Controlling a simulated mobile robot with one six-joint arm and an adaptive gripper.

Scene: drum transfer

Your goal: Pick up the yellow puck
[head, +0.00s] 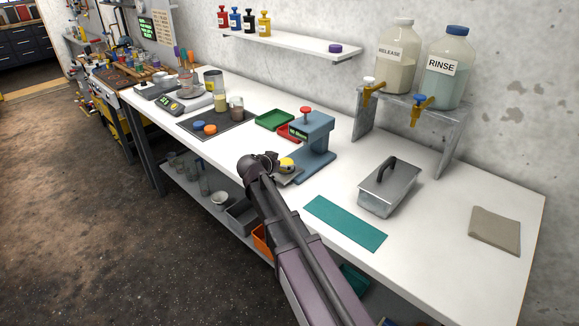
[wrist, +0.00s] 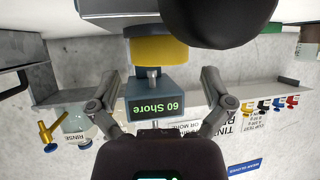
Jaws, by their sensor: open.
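In the upside-down wrist view, the yellow puck (wrist: 158,50) shows in front of the tester, whose display (wrist: 156,107) reads "60 Shore". My gripper (head: 277,167) is close beside the puck on its left. In the wrist view, my gripper (wrist: 160,78) is open, its fingers spread to either side of the puck's line. I cannot tell whether either finger touches it. A dark rounded shape covers the upper right of that view.
A dark mat (head: 218,138) with orange and blue pucks is to the left.

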